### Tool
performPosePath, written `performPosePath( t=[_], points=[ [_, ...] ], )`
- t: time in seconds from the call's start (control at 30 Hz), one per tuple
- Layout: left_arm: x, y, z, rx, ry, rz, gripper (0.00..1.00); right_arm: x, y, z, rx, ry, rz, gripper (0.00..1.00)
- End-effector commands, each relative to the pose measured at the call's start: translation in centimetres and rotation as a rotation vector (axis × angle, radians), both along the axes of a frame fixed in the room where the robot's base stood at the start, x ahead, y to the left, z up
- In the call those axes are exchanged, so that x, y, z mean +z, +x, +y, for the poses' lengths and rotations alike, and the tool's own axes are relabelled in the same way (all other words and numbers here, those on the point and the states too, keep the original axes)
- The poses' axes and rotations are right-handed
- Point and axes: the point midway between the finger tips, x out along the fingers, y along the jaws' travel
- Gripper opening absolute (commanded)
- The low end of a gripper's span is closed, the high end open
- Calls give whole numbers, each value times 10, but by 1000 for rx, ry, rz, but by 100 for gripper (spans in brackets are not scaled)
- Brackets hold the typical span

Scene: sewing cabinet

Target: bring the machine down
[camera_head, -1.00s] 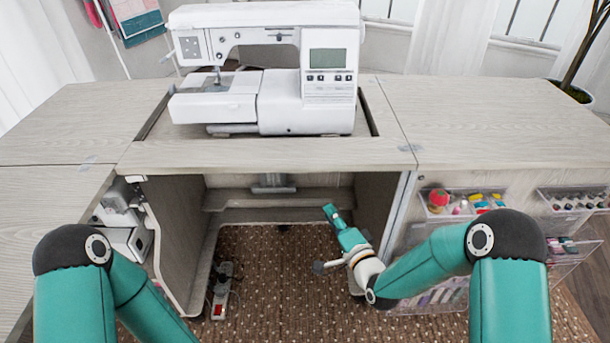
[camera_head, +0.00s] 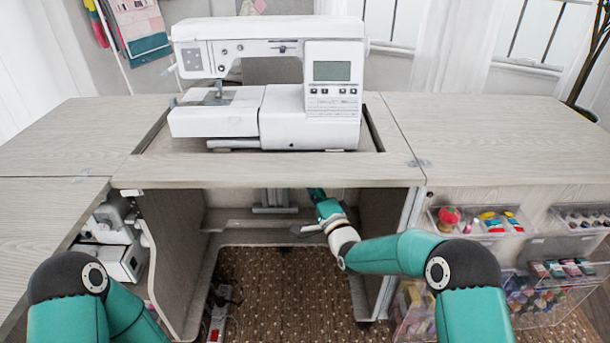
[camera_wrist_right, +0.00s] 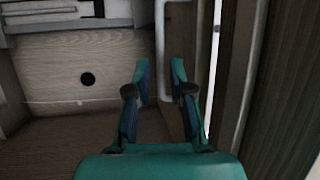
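The white sewing machine (camera_head: 283,85) stands upright on the platform in the cabinet top's opening, with its base about level with the surrounding tabletop. A grey lift bracket (camera_head: 270,200) shows below, at the back of the knee space. My right gripper (camera_head: 316,193) reaches into this space, right of the bracket; its tips are partly hidden by the tabletop's front edge. In the right wrist view its fingers (camera_wrist_right: 161,75) are apart. A pale bent bar (camera_wrist_right: 161,50) ends near the gap between them; I cannot tell whether they touch it. My left gripper is out of view.
The tabletop's front edge (camera_head: 270,172) lies over my right gripper. Clear bins of sewing supplies (camera_head: 480,221) hang at the right. A second white machine (camera_head: 112,245) sits in the left compartment. A power strip (camera_head: 219,315) lies on the carpet.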

Motion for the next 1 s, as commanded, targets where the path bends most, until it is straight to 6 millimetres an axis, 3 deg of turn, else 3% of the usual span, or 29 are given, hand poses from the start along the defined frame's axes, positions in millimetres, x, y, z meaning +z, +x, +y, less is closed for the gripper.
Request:
performPosePath(
  t=[0.3,0.77,0.9,1.0],
  points=[
    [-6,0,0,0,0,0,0,6,36,15,0,-1,0,21],
    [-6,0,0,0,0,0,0,8,45,19,0,-1,1,21],
    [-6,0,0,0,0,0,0,8,45,19,0,-1,1,1],
    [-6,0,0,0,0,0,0,8,44,19,0,-2,1,0]
  ],
)
